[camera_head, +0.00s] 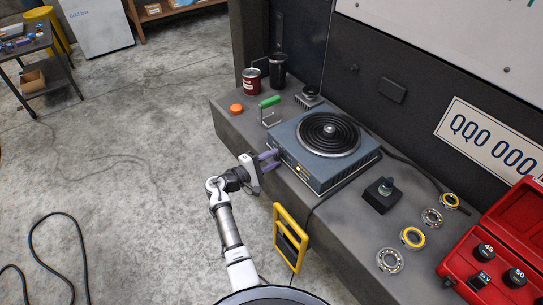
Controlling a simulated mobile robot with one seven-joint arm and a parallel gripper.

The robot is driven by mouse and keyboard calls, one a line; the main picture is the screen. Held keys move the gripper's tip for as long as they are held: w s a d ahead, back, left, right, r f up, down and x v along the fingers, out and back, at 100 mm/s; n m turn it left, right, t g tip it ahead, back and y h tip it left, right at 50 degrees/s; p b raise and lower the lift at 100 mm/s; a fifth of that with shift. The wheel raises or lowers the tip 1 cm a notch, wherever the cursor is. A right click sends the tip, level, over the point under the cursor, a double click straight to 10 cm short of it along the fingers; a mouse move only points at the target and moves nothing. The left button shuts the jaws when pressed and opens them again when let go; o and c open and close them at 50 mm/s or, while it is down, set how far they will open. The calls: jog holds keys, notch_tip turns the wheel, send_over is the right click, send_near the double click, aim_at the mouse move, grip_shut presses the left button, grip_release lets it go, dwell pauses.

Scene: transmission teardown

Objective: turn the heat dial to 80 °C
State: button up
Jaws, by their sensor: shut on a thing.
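A blue-grey heater (318,178) with a round black coiled top (330,133) stands on the dark bench. My gripper (272,160) reaches in from the left at the heater's front face, near its left end. Its two purple-grey fingers are shut on the heat dial, which is mostly hidden between them. The dial's markings and setting are too small to read. A small lit spot (299,167) shows on the front face, right of the fingers.
A black box with a knob (381,195), several bearing rings (412,238) and a red case (505,245) lie to the right. A yellow-framed item (290,238) hangs at the bench front. A green-handled tool (270,102), orange cap (236,109) and red can (252,82) stand left.

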jog(key=shift+n+p, duration=0.5)
jog(key=shift+n, duration=0.5)
jog(key=o, duration=1)
jog(key=shift+c, duration=0.2)
jog(key=shift+f, duration=0.1)
